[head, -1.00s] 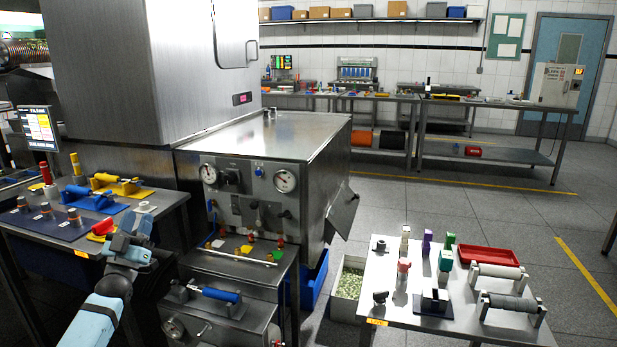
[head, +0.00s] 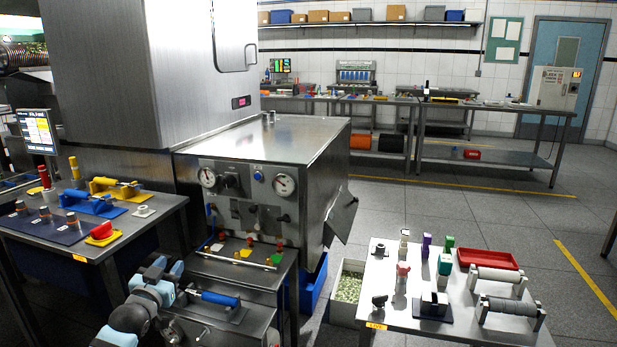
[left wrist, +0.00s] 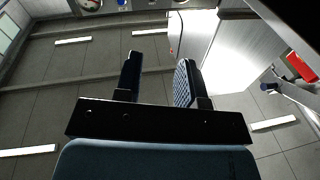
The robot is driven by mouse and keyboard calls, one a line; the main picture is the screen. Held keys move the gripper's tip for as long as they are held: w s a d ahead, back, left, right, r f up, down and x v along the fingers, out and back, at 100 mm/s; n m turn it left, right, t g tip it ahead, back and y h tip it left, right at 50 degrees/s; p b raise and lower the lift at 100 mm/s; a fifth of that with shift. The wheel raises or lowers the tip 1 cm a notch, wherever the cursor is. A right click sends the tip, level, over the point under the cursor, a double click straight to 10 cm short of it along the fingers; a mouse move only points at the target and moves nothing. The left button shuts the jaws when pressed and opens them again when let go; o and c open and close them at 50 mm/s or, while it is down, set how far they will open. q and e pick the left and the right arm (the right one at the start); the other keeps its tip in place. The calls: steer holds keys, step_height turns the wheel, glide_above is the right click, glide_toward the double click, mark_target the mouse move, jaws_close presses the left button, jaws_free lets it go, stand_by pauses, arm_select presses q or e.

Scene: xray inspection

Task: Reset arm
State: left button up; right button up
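My left gripper shows in the left wrist view (left wrist: 159,78) with its two dark fingers apart and nothing between them. In the head view my left arm reaches in from the bottom left, and its wrist is beside the blue-handled tool on the lower cabinet shelf (head: 262,292). The fingers are hard to make out there. My right gripper is not in view.
The left table (head: 110,245) holds yellow and blue handled tools, several knobs and a red-yellow piece (head: 103,233). A steel cabinet with gauges (head: 255,190) stands in the middle. The right table (head: 395,312) holds blocks, a red tray (head: 488,259) and rollers.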

arm_select(q)
steer(key=s+d+h, duration=0.2)
steer(key=s+d, duration=0.5)
steer(key=s, duration=0.3)
steer(key=s+d+f+m+g+h, duration=0.1)
steer(key=s+d+h, duration=0.1)
steer(key=s+d, duration=0.6)
steer(key=s+d+h, duration=0.2)
steer(key=s+d, duration=0.3)
steer(key=s, duration=0.7)
steer(key=s+d+r+n, duration=0.15)
steer(key=s+r, duration=0.25)
steer(key=s, duration=0.4)
steer(key=s+a+r+g+y+p, duration=0.4)
steer(key=a+r+g+y+p, duration=0.1)
steer(key=p, duration=3.3)
steer(key=shift+a+r+g, duration=0.8)
steer(key=shift+a+g, duration=0.1)
steer(key=shift+a, duration=0.35)
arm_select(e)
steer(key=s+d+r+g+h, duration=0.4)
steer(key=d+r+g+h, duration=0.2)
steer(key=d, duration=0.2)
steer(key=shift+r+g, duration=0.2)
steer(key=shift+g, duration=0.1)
